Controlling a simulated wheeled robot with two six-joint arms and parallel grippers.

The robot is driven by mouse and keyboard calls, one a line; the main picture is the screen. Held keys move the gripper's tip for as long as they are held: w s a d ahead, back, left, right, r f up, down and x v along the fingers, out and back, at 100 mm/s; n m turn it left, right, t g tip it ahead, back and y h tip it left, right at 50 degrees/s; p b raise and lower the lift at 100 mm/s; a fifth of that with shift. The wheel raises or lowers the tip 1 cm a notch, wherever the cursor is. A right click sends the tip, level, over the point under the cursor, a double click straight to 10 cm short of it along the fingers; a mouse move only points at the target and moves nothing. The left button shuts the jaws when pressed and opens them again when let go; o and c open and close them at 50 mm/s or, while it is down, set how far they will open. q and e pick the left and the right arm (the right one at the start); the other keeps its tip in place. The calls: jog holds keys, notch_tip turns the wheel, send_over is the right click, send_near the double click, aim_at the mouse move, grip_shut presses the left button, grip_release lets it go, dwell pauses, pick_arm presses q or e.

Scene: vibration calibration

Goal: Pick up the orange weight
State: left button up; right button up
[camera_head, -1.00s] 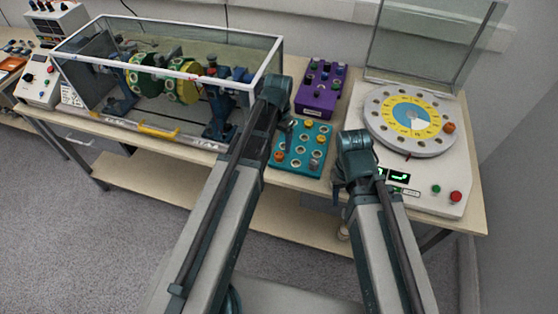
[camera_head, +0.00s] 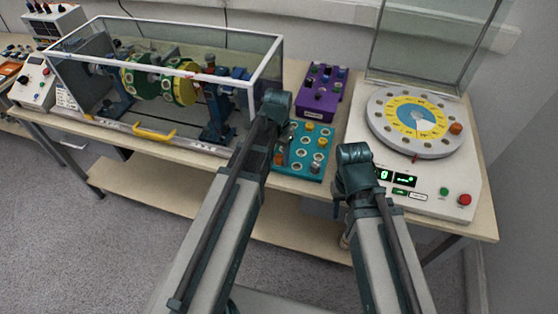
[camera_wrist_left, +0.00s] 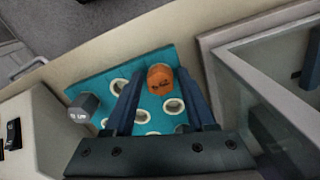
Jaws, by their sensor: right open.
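An orange weight (camera_head: 279,160) sits at the front left of the teal tray (camera_head: 309,177); in the left wrist view the orange weight (camera_wrist_left: 160,78) shows between my fingers. My left gripper (camera_wrist_left: 158,80) is open, its two fingers on either side of the weight, with no clear grip on it. In the head view the left gripper (camera_head: 286,140) hangs over the tray's left side, partly hidden by its arm. Another orange weight (camera_head: 456,128) is on the round dial disc (camera_head: 440,149). My right gripper (camera_head: 338,208) is mostly hidden behind its arm at the table's front edge.
A grey weight (camera_wrist_left: 83,108) and yellow weights share the tray. A purple box (camera_head: 319,103) stands behind it. A glass-walled machine case (camera_head: 180,65) is close on the left. The balancing unit (camera_head: 455,180) with its raised glass lid is on the right.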

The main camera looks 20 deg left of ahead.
pick_arm(q)
grip_shut()
jog(key=shift+r, duration=0.1)
pick_arm(e)
jog(key=shift+r, duration=0.1)
